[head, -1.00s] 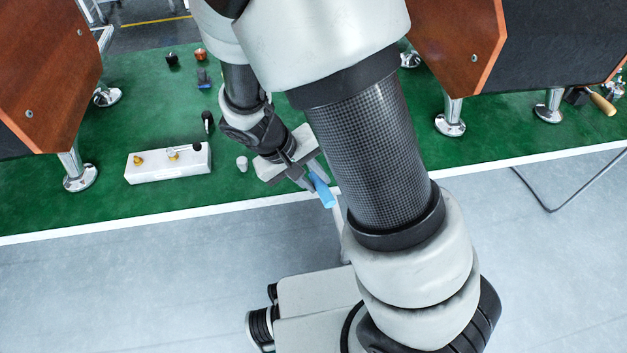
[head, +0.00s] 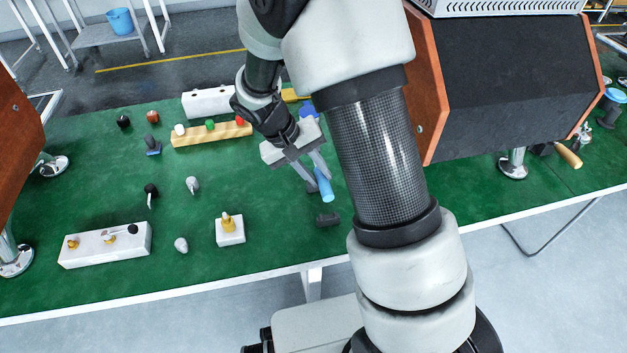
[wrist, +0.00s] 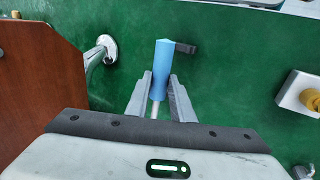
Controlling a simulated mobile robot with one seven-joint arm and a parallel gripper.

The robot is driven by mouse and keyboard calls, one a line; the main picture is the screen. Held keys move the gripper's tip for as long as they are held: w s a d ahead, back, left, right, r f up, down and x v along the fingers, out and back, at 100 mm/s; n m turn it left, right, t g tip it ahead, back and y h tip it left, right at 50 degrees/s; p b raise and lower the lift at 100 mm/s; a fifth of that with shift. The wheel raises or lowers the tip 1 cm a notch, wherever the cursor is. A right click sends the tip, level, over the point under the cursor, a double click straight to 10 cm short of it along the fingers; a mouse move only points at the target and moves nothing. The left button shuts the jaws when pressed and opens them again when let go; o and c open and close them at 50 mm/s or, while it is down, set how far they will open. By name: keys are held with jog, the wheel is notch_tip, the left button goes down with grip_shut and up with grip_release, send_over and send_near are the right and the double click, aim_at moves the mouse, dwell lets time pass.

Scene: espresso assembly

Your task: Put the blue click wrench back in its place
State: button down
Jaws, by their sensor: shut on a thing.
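My gripper (head: 316,184) is shut on the blue click wrench (head: 325,188), above the green table top. In the wrist view the wrench's blue handle (wrist: 162,68) points away from me between the fingers (wrist: 157,100), and a thin metal shaft shows below it. The far end of the shaft is hidden by my gripper body. A small dark block (head: 327,220) lies on the table just in front of the handle; in the wrist view a dark piece (wrist: 186,48) shows beside the handle's end. I cannot tell whether they touch. I cannot identify the wrench's place.
A white block with a brass fitting (head: 229,230) stands left of the dark block. A long white block (head: 105,245), a wooden rack (head: 210,134) and several small tools stand farther left and back. The machine with wooden sides (head: 425,90) is at right; its metal foot (wrist: 106,49) shows in the wrist view.

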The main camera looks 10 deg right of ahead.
jog(key=shift+w+d+r, duration=0.15)
jog(key=shift+w+d, duration=0.25)
notch_tip(320, 180, down, 8)
jog(key=b, duration=0.6)
jog(key=shift+f+b, duration=0.2)
jog(key=shift+b, duration=0.35)
dwell(1.5)
jog(key=shift+f, duration=0.4)
jog(key=c, duration=1.5)
grip_release()
jog(key=shift+r, duration=0.1)
jog(key=shift+o, duration=0.2)
